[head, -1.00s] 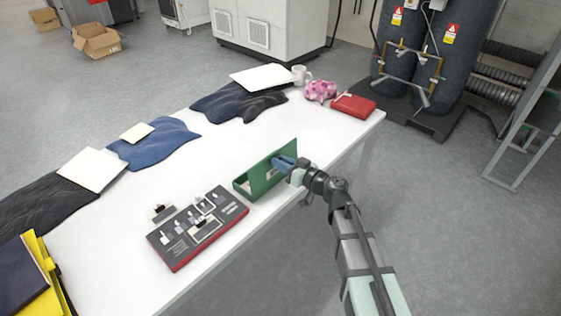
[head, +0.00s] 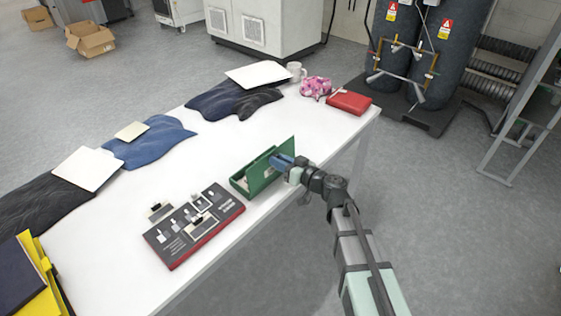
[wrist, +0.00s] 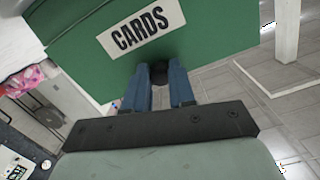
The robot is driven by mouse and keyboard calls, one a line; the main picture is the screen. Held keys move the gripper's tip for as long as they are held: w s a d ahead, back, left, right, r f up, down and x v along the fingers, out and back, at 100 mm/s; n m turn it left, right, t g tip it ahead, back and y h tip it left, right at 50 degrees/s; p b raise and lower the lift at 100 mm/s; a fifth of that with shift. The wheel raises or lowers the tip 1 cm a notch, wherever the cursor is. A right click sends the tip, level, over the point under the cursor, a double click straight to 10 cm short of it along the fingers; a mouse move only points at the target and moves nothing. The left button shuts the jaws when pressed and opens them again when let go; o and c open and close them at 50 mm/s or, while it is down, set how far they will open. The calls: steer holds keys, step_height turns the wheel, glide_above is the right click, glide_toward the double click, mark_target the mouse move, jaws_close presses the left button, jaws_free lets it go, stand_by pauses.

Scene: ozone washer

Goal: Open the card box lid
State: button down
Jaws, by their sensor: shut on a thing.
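The green card box (head: 241,183) stands on the white table, near its front edge. Its lid (head: 284,150) is raised, standing steeply up on the front side, and the box's top looks open. In the wrist view the lid's green face (wrist: 210,35) with a white "CARDS" label fills the top. My gripper (head: 281,161) is at the lid's outer side. In the wrist view its blue fingers (wrist: 159,76) are closed around a small black knob (wrist: 159,72) on the lid. The box's inside is mostly hidden from view.
A dark display board (head: 195,228) with small items lies left of the box on the table (head: 215,150). Folded dark and blue garments, white sheets, a mug (head: 296,72), a pink cloth (head: 315,87) and a red case (head: 349,102) lie along the back and right. The table behind the box is clear.

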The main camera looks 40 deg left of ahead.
steer(key=shift+f, duration=0.35)
steer(key=c, duration=1.2)
jaws_free()
steer(key=shift+c, duration=0.2)
steer(key=o, duration=0.3)
steer(key=shift+r, duration=0.15)
steer(key=d+r, duration=0.1)
steer(key=d, duration=1.2)
steer(key=shift+d+r, duration=0.2)
steer(key=shift+d, duration=0.15)
steer(key=shift+w, duration=0.1)
